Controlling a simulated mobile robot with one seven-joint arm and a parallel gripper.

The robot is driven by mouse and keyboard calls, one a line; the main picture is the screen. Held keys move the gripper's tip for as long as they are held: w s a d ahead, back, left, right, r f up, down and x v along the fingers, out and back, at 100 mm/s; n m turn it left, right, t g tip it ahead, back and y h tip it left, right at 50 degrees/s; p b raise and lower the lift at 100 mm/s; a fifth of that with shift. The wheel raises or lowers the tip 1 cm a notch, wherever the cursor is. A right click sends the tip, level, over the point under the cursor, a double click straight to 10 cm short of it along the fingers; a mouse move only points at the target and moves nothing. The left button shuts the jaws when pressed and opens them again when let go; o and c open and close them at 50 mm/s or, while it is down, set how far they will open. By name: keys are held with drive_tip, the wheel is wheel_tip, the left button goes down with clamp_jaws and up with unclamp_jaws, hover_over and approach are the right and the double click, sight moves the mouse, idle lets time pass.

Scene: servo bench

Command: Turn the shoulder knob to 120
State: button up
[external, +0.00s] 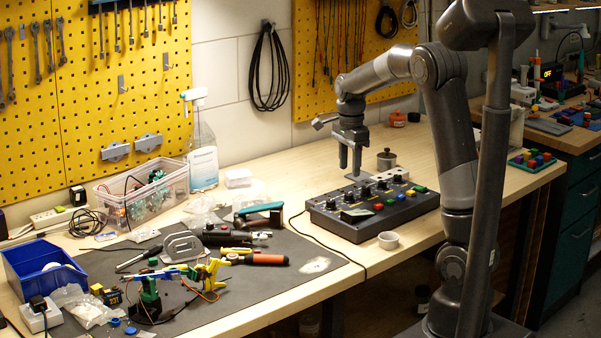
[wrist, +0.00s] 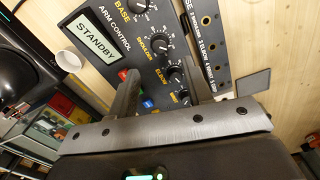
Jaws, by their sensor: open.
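The control box (external: 335,222) is dark, with a row of black knobs and several coloured buttons, and sits on the wooden bench. In the wrist view, the shoulder knob (wrist: 163,46) is black with a printed scale, between the base knob (wrist: 139,5) and the elbow knob (wrist: 177,74). Its pointer is too small to read. My gripper (external: 350,168) is above the box, pointing down, fingers apart and empty. In the wrist view its fingertips (wrist: 159,70) flank the elbow knob area, with the shoulder knob just beyond. I see no contact with any knob.
The box display (wrist: 97,43) reads STANDBY. A grey mat (external: 315,266) with tools, a blue bin (external: 45,270) and a clear tub (external: 140,197) lie to the left.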

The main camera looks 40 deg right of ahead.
wheel_tip(320, 180, up, 3)
drive_tip(key=shift+r, duration=0.1)
idle(0.5)
drive_tip(key=s+a+r+n+t, duration=0.1)
drive_tip(key=s+a+n, duration=0.4)
drive_tip(key=s+n, duration=0.5)
drive_tip(key=s+a+r+n+t, duration=0.2)
drive_tip(key=s+a+n+t, duration=0.2)
drive_tip(key=s+n, duration=0.6)
drive_tip(key=s+a, duration=0.1)
drive_tip(key=s, duration=0.3)
drive_tip(key=shift+s+a+t, duration=0.15)
drive_tip(key=shift+a+t, duration=0.05)
drive_tip(key=shift+t, duration=0.1)
